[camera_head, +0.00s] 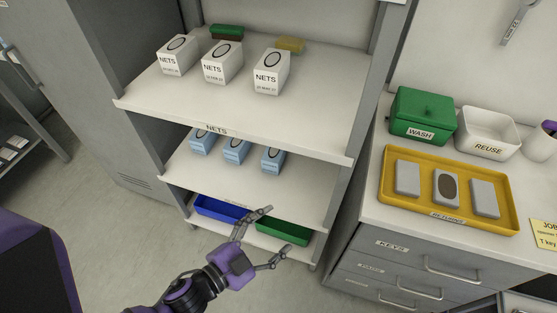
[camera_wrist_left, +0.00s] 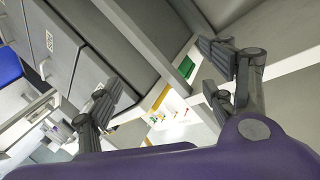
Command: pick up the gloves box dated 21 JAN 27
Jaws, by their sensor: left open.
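Several boxes stand on the shelf unit in the head view. Three white boxes labelled NETS stand on the top shelf: left (camera_head: 177,55), middle (camera_head: 222,62) and right (camera_head: 270,72). Three light-blue boxes stand on the middle shelf: left (camera_head: 203,140), middle (camera_head: 236,149) and right (camera_head: 273,158). The blue boxes' print and dates are too small to read, so I cannot tell which is dated 21 JAN 27. My left gripper (camera_head: 268,238) is open and empty, in front of the lower shelves. Its fingers also show apart in the left wrist view (camera_wrist_left: 165,85). My right gripper is not in view.
A blue tray (camera_head: 222,209) and a green tray (camera_head: 284,232) are on the bottom shelf. To the right, a counter carries a green WASH box (camera_head: 422,112), a white REUSE bin (camera_head: 489,128) and a yellow RETURNS tray (camera_head: 450,212). Drawers (camera_head: 400,265) are below it.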

